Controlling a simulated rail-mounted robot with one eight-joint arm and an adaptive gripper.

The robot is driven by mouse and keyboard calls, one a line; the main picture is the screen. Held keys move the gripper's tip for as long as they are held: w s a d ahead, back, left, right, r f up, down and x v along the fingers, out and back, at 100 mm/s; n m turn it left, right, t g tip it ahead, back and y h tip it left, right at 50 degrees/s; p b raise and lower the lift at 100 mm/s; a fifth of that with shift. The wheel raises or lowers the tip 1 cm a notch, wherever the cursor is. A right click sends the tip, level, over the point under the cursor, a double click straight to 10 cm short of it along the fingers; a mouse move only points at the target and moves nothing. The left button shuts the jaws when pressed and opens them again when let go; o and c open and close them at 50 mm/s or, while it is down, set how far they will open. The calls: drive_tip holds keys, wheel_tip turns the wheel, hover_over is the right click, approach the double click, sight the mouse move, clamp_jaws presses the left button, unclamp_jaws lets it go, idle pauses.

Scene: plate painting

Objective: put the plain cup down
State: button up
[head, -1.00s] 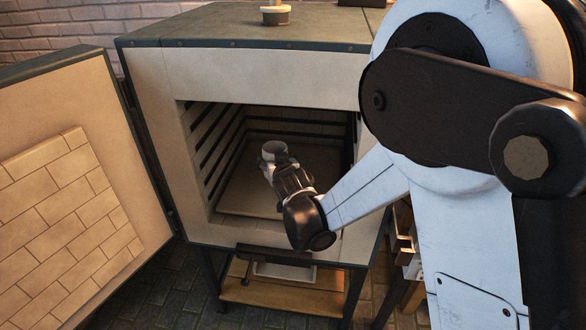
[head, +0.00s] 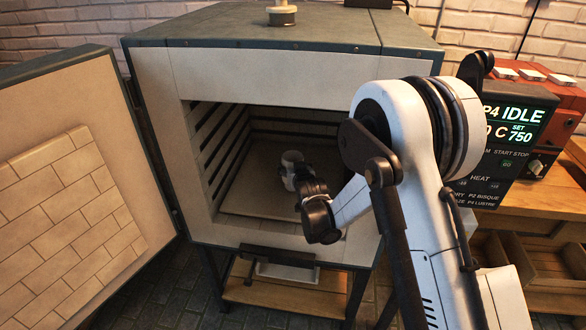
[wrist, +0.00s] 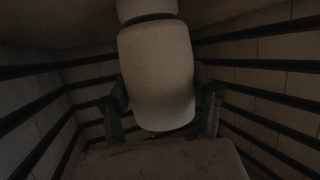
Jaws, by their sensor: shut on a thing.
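The plain cup (head: 291,157) is small and pale, and it is inside the open kiln (head: 270,71). My gripper (head: 291,174) reaches through the kiln opening and is shut on the cup. In the wrist view the pale cup (wrist: 158,75) fills the upper middle, with one dark finger on each side of it. The kiln's flat shelf (head: 243,194) lies under the cup, and its edge shows low in the wrist view (wrist: 160,158). I cannot tell whether the cup touches the shelf. No other ware shows on the visible part of the shelf.
The kiln door (head: 75,160) stands wide open at the left. Dark ridged side walls close in on both sides of the gripper. A control box (head: 512,135) reading IDLE stands on a wooden bench at the right. The shelf's left and front parts look clear.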

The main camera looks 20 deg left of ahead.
drive_tip(key=shift+f, duration=0.35)
drive_tip(key=o, duration=1.5)
drive_tip(key=shift+r, duration=0.15)
drive_tip(key=shift+s+r, duration=0.1)
drive_tip(key=shift+r, duration=0.1)
drive_tip(key=v, duration=1.1)
drive_tip(key=shift+s+d, duration=0.2)
drive_tip(key=shift+s, duration=0.15)
